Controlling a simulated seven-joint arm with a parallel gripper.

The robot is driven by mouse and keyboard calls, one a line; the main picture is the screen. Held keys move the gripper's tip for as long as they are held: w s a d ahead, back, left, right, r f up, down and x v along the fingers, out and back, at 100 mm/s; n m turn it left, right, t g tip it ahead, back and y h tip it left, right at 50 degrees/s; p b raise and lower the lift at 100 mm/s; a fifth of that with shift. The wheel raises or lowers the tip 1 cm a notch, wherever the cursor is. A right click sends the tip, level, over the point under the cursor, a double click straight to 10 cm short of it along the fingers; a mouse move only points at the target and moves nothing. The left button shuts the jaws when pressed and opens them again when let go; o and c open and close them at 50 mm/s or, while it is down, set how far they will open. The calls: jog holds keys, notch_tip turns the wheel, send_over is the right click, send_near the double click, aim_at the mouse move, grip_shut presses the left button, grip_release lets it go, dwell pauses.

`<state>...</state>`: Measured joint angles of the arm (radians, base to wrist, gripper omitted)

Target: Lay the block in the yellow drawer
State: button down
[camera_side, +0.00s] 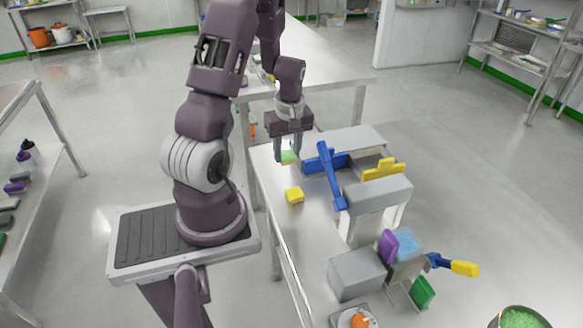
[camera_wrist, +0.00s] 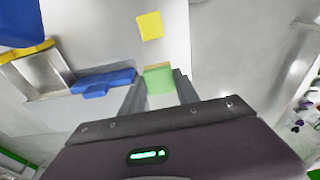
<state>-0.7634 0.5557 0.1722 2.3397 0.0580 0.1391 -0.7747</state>
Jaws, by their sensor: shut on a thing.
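My gripper (camera_side: 288,152) points down over the left part of the steel table and is shut on a green block (camera_side: 290,157). In the wrist view the green block (camera_wrist: 159,80) sits between the fingertips, with a tan strip along its far edge. I cannot tell whether it touches the table. The yellow drawer (camera_side: 383,170), with a yellow top piece, is right of my gripper, between two grey blocks. In the wrist view a yellow strip (camera_wrist: 28,52) edges a grey hollow at left. How far the drawer is open is unclear.
A yellow block (camera_side: 294,195) lies on the table near my gripper. A long blue bar (camera_side: 332,178) and a blue piece (camera_wrist: 103,83) stand between my gripper and the yellow drawer. A grey box (camera_side: 357,274), coloured items and a green-filled bowl (camera_side: 523,318) are nearer the front.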

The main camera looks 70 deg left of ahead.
notch_tip(320, 180, up, 8)
jog(key=shift+w+f, duration=0.1)
jog(key=shift+f, duration=0.05)
jog(key=w+a+m, duration=0.2)
jog(key=w+a, duration=0.1)
jog(key=w, duration=0.7)
jog(key=m, duration=0.3)
send_over(373, 167)
jog(key=shift+t, duration=0.4)
jog(key=f, duration=1.5)
jog(key=shift+s+d+f, duration=0.1)
jog(key=shift+s+d, duration=0.05)
jog(key=shift+d, duration=0.15)
jog(key=c, duration=0.9)
grip_release()
jog(key=shift+f, duration=0.1)
